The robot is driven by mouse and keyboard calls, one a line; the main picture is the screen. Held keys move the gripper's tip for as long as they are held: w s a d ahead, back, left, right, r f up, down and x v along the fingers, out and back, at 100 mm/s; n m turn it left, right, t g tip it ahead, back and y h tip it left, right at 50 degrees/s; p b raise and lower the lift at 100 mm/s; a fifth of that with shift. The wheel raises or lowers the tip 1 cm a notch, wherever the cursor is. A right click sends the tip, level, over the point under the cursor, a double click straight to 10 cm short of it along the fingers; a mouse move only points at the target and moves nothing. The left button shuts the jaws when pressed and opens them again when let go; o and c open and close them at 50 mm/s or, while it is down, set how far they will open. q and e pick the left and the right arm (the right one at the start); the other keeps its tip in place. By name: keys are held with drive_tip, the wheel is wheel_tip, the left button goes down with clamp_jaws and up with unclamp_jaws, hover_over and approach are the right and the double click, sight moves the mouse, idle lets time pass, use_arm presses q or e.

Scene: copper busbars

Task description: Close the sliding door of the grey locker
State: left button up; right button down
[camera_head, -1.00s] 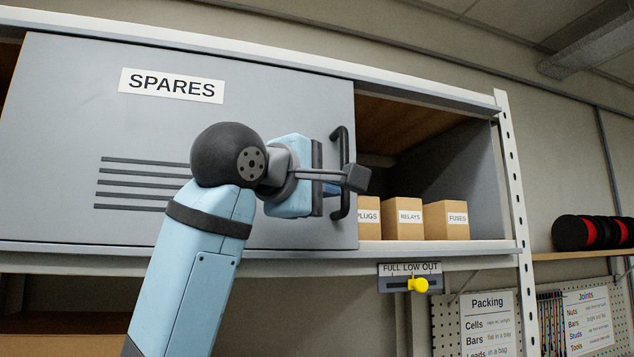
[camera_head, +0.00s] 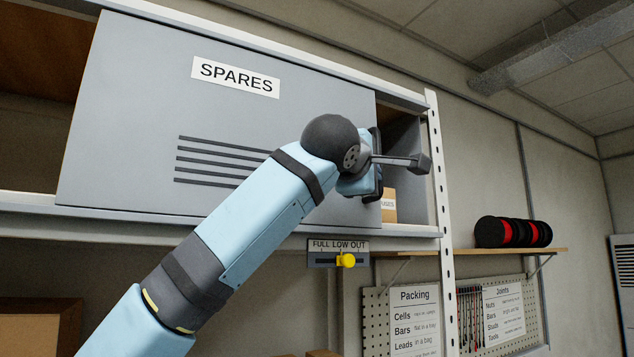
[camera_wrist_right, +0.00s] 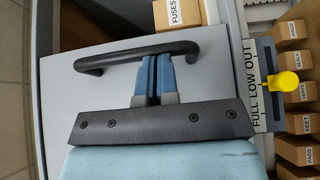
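The grey sliding door (camera_head: 140,130) of the locker carries a SPARES label and dark slats. It covers most of the front. A narrow opening (camera_head: 408,145) shows at its right, and a wide open bay (camera_head: 40,120) shows at its left. The dark bar handle (camera_wrist_right: 140,53) is on the door's right edge. My right gripper (camera_wrist_right: 152,60) has its two blue fingers together at the inner side of the handle bar. The fingertips look in contact with it, but exact contact is hard to tell. In the head view my wrist hides the fingers. My left gripper is not in view.
A cardboard FUSES box (camera_wrist_right: 178,15) stands in the opening, partly covered. A yellow-knobbed FULL LOW OUT slider (camera_head: 345,260) is fixed below the locker. A white upright post (camera_head: 437,170) bounds the locker's right end. A small shelf with red-black discs (camera_head: 512,232) lies beyond.

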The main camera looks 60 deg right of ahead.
drive_tip(key=s+d+b, duration=0.4)
drive_tip(key=s+d, duration=0.5)
drive_tip(key=d, duration=0.5)
drive_tip(key=shift+s+d+b, duration=0.25)
drive_tip(key=shift+s+b, duration=0.05)
drive_tip(key=shift+b, duration=0.05)
drive_tip(key=shift+r, duration=0.1)
drive_tip(key=w+a+b, duration=0.3)
drive_tip(key=a, duration=1)
drive_tip(key=shift+s+d, duration=0.1)
